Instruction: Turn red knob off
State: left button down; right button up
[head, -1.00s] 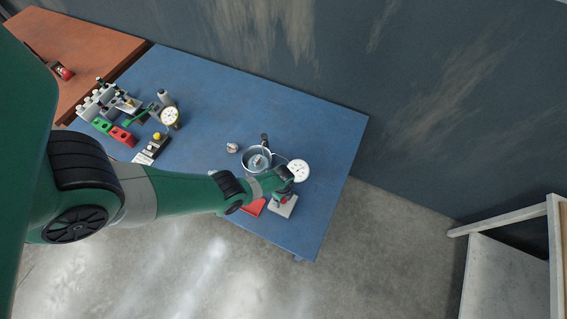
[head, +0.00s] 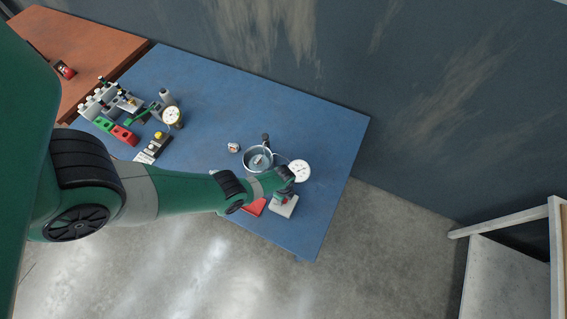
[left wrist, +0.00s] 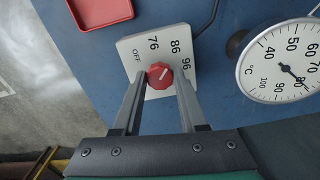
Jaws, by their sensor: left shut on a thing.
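The red knob (left wrist: 160,76) sits on a pale control plate (left wrist: 128,49) marked OFF, 76, 86 and 96 in the left wrist view. Its white line points up and right, between the 86 and 96 marks. My left gripper (left wrist: 160,88) is shut on the knob, with one finger on each side. In the head view my left arm reaches over the blue table to the plate (head: 284,207), and my left gripper (head: 285,190) is there, with the knob mostly hidden. My right gripper is not in view.
A dial gauge (left wrist: 285,62) stands right of the plate, its needle near 80. A red tray (left wrist: 100,10) lies beside the plate. A metal pot (head: 258,158) stands behind the arm.

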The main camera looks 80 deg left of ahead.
pick_arm(q)
jog(key=n, duration=0.4)
jog(key=shift+n, duration=0.3)
jog(key=n, duration=0.9)
jog(key=shift+d+n, duration=0.1)
jog(key=shift+n, duration=1.7)
jog(key=shift+c, duration=2.2)
grip_release()
jog(key=shift+r, duration=0.1)
